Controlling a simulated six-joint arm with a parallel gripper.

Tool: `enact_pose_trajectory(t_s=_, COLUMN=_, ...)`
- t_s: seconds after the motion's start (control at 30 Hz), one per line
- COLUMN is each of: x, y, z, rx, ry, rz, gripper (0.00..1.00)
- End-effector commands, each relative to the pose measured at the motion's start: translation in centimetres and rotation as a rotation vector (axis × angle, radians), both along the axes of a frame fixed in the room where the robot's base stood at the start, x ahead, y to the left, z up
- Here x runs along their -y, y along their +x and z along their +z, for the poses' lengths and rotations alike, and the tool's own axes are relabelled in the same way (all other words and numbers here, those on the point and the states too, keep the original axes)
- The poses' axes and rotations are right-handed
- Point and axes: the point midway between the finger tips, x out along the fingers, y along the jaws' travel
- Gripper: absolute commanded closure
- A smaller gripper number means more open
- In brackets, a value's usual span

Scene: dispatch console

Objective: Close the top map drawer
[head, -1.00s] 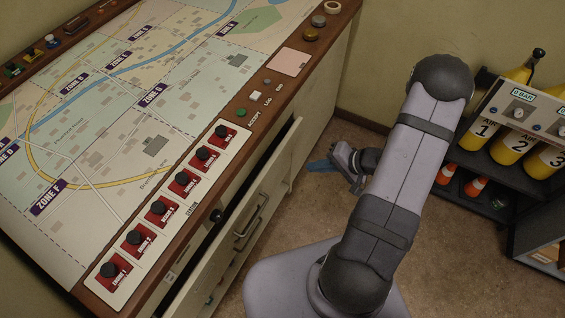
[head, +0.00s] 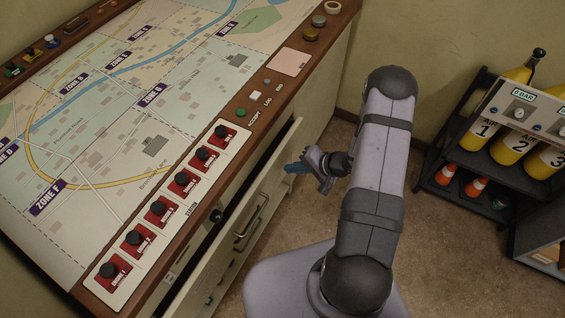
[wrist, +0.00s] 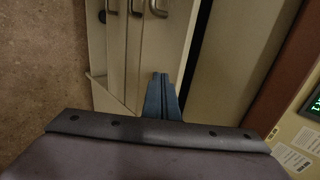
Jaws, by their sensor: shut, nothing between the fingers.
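The top map drawer (head: 246,222) is pulled part way out of the console, with a dark gap between its front and the wooden edge above. Its metal handle (head: 251,222) is on the front panel. My gripper (head: 290,168) is just to the right of the drawer's far end in the head view. In the wrist view the blue fingers of my gripper (wrist: 162,96) are together and empty, pointing at the pale drawer front (wrist: 172,52). I cannot tell whether the fingertips touch it. The wrist view also shows the dark opening beside the drawer.
The map console (head: 130,120) has a wooden edge with red-based knobs (head: 183,181). More drawer fronts with handles (wrist: 133,8) lie below the top one. A rack of yellow air cylinders (head: 510,148) stands at the right.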

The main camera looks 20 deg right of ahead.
Motion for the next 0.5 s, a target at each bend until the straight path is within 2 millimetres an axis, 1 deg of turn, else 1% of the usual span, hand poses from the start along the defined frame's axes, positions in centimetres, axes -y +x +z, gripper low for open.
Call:
enact_pose_trajectory(t_s=0.03, x=-0.7, y=0.7, z=0.3, rx=0.002, ry=0.000, rz=0.004, gripper=1.00)
enact_pose_trajectory(t_s=0.2, x=-2.0, y=2.0, z=0.3, rx=0.002, ry=0.000, rz=0.003, gripper=1.00)
enact_pose_trajectory(t_s=0.33, x=-2.5, y=2.5, z=0.3, rx=0.002, ry=0.000, rz=0.001, gripper=1.00)
enact_pose_trajectory(t_s=0.5, x=-2.7, y=2.8, z=0.2, rx=0.002, ry=0.000, rz=0.000, gripper=1.00)
